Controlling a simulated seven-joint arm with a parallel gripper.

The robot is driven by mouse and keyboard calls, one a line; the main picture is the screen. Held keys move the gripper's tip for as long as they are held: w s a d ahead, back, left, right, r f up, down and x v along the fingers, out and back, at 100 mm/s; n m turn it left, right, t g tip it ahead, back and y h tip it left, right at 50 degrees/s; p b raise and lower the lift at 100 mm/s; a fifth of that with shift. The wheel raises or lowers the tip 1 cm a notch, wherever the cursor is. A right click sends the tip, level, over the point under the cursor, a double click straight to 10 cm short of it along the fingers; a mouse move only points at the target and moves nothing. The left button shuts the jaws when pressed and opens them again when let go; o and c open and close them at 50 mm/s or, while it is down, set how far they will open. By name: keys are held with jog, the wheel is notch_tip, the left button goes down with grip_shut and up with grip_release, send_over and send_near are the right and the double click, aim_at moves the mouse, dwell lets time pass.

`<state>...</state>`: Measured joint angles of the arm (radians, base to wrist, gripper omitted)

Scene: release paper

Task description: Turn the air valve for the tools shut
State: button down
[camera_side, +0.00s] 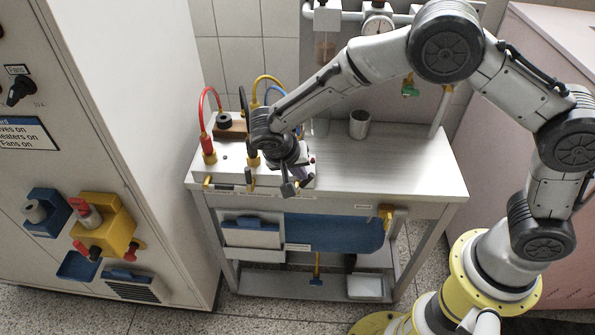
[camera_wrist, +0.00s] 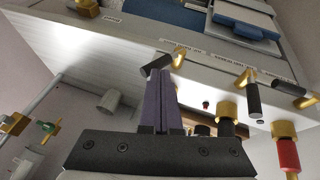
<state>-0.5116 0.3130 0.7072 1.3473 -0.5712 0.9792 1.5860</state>
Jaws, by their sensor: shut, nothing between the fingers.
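Along the bench's front edge sit several brass valves with black handles. Their labels are too small to read, so I cannot tell which one is marked for the tools. My gripper (camera_side: 300,174) is at the rightmost of this row in the side view. In the wrist view my gripper (camera_wrist: 172,73) has its purple fingers together and empty. The tips are right by a black handle (camera_wrist: 155,65) on a brass valve (camera_wrist: 179,56); I cannot tell if they touch. This handle lies slanted across the front edge, while the neighbouring handle (camera_wrist: 252,94) points another way.
Red, yellow and blue hoses rise behind the row; a red hose fitting (camera_side: 208,148) stands at left. A grey cup (camera_side: 360,124) stands on the bench (camera_side: 400,160). Another brass valve (camera_side: 386,213) is at the front right. A cabinet (camera_side: 165,120) borders the left. The bench's right side is clear.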

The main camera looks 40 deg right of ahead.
aim_at(314, 176)
jog(key=shift+s+d, duration=0.15)
jog(key=s+d+t+y, duration=0.1)
jog(key=s+d+f+t+y, duration=0.1)
jog(key=shift+m+y, duration=0.4)
jog(key=shift+s+d+f, duration=0.35)
jog(key=shift+d+f, duration=0.05)
jog(key=shift+f, duration=0.2)
jog(key=shift+s+d+f, duration=0.35)
jog(key=shift+s+f, duration=0.05)
jog(key=shift+f, duration=0.15)
jog(key=shift+s+d+f, duration=0.35)
jog(key=shift+d+f, duration=0.05)
jog(key=shift+f, duration=0.2)
